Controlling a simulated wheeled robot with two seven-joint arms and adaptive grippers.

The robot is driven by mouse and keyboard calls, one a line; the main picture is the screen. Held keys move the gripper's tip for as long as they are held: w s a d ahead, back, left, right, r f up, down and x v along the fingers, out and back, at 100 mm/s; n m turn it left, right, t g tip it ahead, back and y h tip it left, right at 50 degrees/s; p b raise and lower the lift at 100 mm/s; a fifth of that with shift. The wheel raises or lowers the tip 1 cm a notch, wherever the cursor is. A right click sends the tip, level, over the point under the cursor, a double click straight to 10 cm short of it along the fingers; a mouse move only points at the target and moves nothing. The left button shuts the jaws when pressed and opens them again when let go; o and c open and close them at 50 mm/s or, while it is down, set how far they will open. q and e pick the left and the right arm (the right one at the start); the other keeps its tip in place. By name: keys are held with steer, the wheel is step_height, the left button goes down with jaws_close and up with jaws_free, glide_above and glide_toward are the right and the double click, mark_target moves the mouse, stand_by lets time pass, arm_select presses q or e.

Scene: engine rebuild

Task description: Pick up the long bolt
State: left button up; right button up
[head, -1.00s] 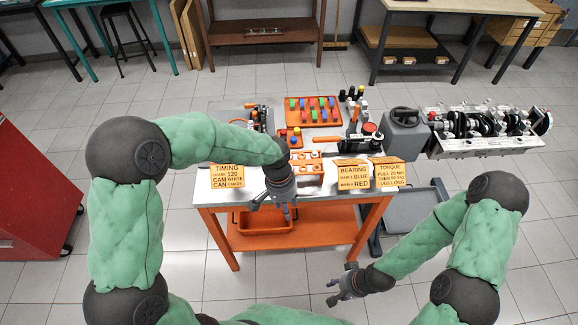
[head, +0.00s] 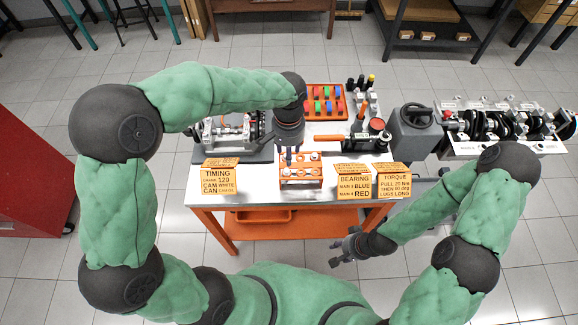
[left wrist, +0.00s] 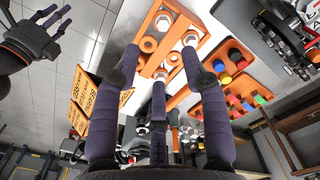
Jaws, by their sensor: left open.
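An orange rack (head: 287,184) stands at the front middle of the table and holds several pale bolts. In the left wrist view the rack (left wrist: 207,46) shows from above, with bolt heads (left wrist: 163,22) in its holes; I cannot tell which is the long bolt. My left gripper (head: 289,155) is over the rack's back left part, fingers pointing down. In the left wrist view its fingers (left wrist: 160,65) are spread and empty, with bolt heads between and beyond them. My right gripper (head: 338,252) is open and empty in front of the table; it also shows in the left wrist view (left wrist: 50,22).
Yellow signs (head: 221,178) stand along the table's front edge, others right of the rack (head: 354,186). Behind are a tray of colored pieces (head: 322,116), an orange-handled tool (head: 330,137) and a metal assembly (head: 228,131). A grey can (head: 413,134) stands right of the table.

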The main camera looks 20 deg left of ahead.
mark_target(287, 170)
arm_select(q)
steer(key=f, duration=0.3)
steer(key=shift+s+f+b, duration=0.3)
steer(key=shift+b, duration=0.05)
steer(key=shift+w+f, duration=0.15)
steer(key=shift+f, duration=0.2)
steer(key=f, duration=0.1)
steer(key=f+b, duration=0.1)
steer(key=f, duration=0.3)
steer(key=shift+w+a+b, duration=0.2)
steer(key=shift+a+b, duration=0.1)
jaws_close()
